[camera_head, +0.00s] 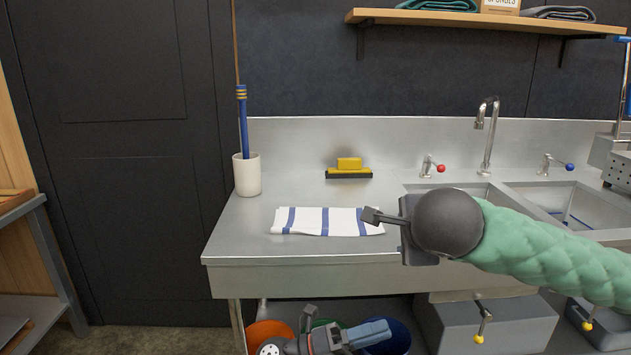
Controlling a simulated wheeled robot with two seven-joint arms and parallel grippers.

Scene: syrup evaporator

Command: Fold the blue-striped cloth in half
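The blue-striped cloth (308,222) is white with blue bands. It lies flat as a wide, short strip on the steel counter, left of the sinks. My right gripper (371,216), on the green-sleeved arm from the right, is at the cloth's right end, its fingers pointing left and overlapping that end in the picture. The fingers show as one dark bar, so I cannot tell their opening or whether they touch the cloth. My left gripper (308,322) is low at the bottom edge, in front of the counter and away from the cloth. Its opening is unclear.
A white cup (247,175) with a blue-handled brush stands at the back left. Taps and sinks (575,205) are right. Buckets (385,343) stand below. Counter left of the cloth is clear.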

